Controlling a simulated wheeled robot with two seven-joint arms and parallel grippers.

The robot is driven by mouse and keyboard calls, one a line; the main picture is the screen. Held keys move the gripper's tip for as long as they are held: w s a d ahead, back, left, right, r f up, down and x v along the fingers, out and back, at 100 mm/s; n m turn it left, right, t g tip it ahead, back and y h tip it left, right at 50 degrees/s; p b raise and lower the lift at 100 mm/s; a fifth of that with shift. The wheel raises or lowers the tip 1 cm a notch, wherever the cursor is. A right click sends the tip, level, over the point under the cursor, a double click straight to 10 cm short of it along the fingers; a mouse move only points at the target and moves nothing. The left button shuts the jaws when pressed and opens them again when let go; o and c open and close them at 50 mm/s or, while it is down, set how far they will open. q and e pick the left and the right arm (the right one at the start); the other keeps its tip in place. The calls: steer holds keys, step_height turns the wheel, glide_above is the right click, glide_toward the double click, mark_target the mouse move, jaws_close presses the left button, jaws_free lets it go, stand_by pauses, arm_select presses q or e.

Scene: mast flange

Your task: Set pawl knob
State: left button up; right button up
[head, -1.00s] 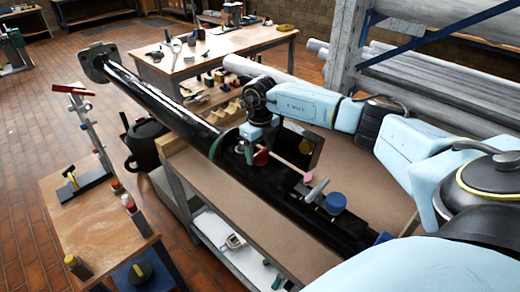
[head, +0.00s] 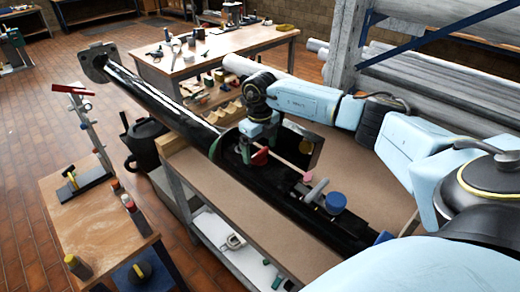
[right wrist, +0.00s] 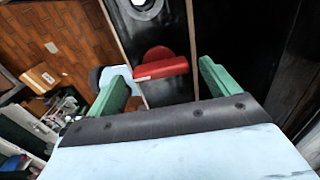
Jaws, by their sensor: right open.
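A red knob (head: 260,157) sits on the black mast assembly (head: 275,190) on the workbench; I take it for the pawl knob. In the right wrist view the red knob (right wrist: 162,68) shows as a bar in front of a round red disc. My right gripper (head: 256,150) is just above it and partly hides it. Its green fingers (right wrist: 158,82) are open and apart, with the red knob in the gap between them, seemingly not gripped. I cannot tell whether either finger touches it. My left gripper is not in view.
A blue knob (head: 336,202), a grey lever (head: 316,190) and a small pink ball (head: 306,175) stand nearer on the assembly. An upright dark plate (head: 302,145) is right of the gripper. The brown bench top (head: 362,180) is clear at right.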

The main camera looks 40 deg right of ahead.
mark_target(260, 152)
step_height(260, 152, up, 12)
steer(key=b, duration=0.1)
steer(key=shift+r, duration=0.2)
step_height(260, 152, down, 14)
steer(key=shift+r+p, duration=0.2)
steer(key=shift+p, duration=0.4)
stand_by(0.4)
